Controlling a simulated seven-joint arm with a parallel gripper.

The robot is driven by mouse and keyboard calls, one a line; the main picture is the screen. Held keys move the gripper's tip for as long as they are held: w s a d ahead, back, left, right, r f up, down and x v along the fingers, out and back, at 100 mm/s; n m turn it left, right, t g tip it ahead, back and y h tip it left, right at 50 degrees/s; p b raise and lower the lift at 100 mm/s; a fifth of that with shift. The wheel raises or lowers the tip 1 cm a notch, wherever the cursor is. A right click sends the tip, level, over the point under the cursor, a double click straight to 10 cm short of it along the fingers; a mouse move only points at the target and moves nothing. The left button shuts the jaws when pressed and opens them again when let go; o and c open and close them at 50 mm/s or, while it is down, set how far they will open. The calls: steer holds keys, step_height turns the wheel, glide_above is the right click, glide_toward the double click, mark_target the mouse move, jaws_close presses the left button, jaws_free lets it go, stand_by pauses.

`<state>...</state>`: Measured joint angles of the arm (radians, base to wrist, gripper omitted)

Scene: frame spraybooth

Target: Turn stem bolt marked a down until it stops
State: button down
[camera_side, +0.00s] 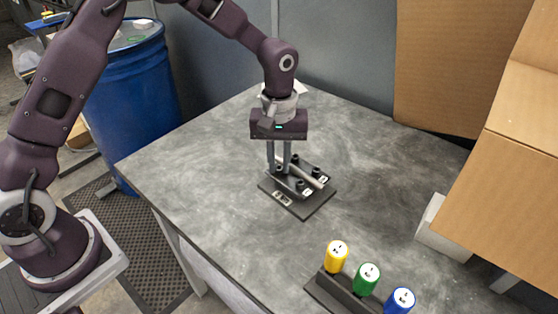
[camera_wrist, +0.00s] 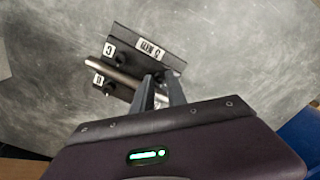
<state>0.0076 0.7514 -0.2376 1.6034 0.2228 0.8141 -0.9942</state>
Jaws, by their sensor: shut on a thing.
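A black fixture plate (camera_side: 311,207) lies on the table and carries dark clamp pieces with several black bolts and a pale metal tube (camera_side: 313,175). In the wrist view the plate (camera_wrist: 176,43) lies above the gripper, with the tube (camera_wrist: 107,72) across it. White letter tags show beside bolts at the end away from my gripper; I cannot make out an "a". My gripper (camera_side: 280,168) points straight down at the plate's far-left end, its fingers close together on a stem bolt. Its fingers (camera_wrist: 158,78) hide that bolt and its marking in the wrist view.
Yellow (camera_side: 336,257), green (camera_side: 366,279) and blue (camera_side: 400,301) capped cylinders stand in a dark rack at the table's front. Cardboard (camera_side: 520,150) and a white box (camera_side: 440,230) are at the right. The table left of the fixture is clear.

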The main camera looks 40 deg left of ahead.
steer(key=m, duration=0.6)
steer(key=shift+m, duration=0.3)
steer(key=m, duration=0.3)
steer(key=shift+m, duration=0.3)
steer(key=m, duration=0.3)
steer(key=shift+m, duration=0.4)
steer(key=m, duration=1.2)
steer(key=shift+m, duration=0.4)
steer(key=c, duration=1.4)
jaws_free()
steer(key=shift+o, duration=0.2)
